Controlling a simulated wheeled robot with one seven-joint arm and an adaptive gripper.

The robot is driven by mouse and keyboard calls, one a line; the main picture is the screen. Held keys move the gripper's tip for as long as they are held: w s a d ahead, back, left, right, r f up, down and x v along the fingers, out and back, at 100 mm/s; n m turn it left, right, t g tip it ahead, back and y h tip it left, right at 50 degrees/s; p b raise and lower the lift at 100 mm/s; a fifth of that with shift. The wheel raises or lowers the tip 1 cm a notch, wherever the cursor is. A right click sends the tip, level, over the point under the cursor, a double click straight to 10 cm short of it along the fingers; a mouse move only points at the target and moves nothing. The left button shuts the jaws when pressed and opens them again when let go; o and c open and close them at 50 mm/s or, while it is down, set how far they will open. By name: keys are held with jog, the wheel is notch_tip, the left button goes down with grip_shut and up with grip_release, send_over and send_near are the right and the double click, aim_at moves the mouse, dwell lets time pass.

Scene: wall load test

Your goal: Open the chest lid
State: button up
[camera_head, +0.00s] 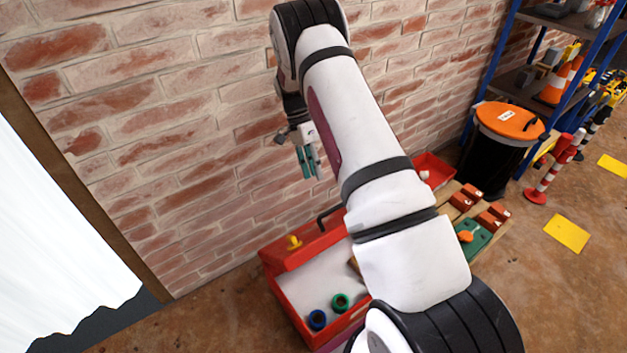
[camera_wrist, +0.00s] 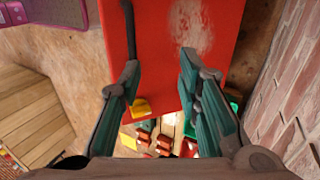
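The red chest (camera_head: 287,303) stands on the floor by the brick wall, with its white inside exposed. A blue ring (camera_head: 317,320) and a green ring (camera_head: 340,302) lie inside. The red lid (camera_head: 306,252) appears raised along the wall side, with a yellow latch (camera_head: 294,242) and a dark handle (camera_head: 325,218). My arm hides part of the chest. My gripper (camera_head: 310,163) hangs near the wall, above the lid and apart from it. In the wrist view, its teal fingers are spread and empty, with the red lid (camera_wrist: 165,35) beyond them.
The brick wall (camera_head: 150,110) is close behind my gripper. A wooden board with red blocks (camera_head: 466,195) lies right of the chest. A black bin with an orange lid (camera_head: 508,120), a shelf and a red-white post (camera_head: 548,175) stand farther right. Left of the chest, the floor is clear.

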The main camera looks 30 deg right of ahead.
jog(key=shift+r, duration=2.15)
